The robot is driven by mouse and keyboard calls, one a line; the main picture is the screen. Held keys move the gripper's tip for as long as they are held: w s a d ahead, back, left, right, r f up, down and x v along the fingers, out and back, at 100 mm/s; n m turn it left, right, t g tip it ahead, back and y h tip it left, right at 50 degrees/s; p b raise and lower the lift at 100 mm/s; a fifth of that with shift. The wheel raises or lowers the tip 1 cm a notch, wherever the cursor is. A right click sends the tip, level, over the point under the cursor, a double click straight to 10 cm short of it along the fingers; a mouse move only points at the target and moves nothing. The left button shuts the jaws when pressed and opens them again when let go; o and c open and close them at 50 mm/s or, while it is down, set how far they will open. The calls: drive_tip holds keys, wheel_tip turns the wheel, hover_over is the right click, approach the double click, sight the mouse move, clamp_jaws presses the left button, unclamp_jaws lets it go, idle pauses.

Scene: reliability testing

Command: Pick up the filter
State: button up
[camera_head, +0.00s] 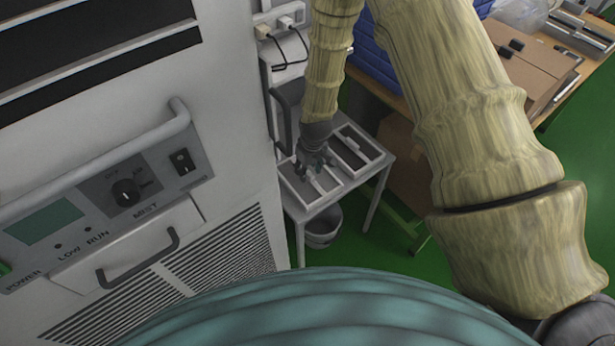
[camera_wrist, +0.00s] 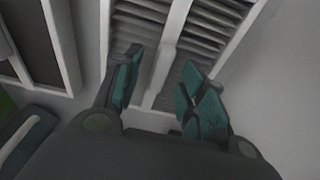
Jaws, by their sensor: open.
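The filter appears to be a white-framed panel with grey slats and a white middle bar (camera_wrist: 168,60), lying on a small white table (camera_head: 384,160). In the head view this panel (camera_head: 303,197) is on the left half of the tabletop, partly hidden by my gripper (camera_head: 316,168). In the wrist view, my gripper (camera_wrist: 162,62) is open, with its teal fingers apart on either side of the middle bar. Nothing is visibly held. I cannot tell whether the fingertips touch the panel.
A second white-framed dark panel (camera_head: 357,150) lies beside it on the right. A bucket (camera_head: 323,228) stands under the table. A large grey-white machine (camera_head: 225,170) stands close on the left. Cardboard boxes (camera_head: 525,80) and a bench are at the right.

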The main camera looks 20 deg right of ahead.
drive_tip(key=shift+f, duration=0.45)
clamp_jaws()
drive_tip(key=shift+r, duration=0.15)
drive_tip(key=shift+w+r+b, duration=0.1)
drive_tip(key=shift+r+b, duration=0.3)
drive_tip(key=shift+r, duration=0.55)
drive_tip(key=s+r+b, duration=0.3)
drive_tip(key=s, duration=1.3)
drive_tip(key=shift+a, duration=0.2)
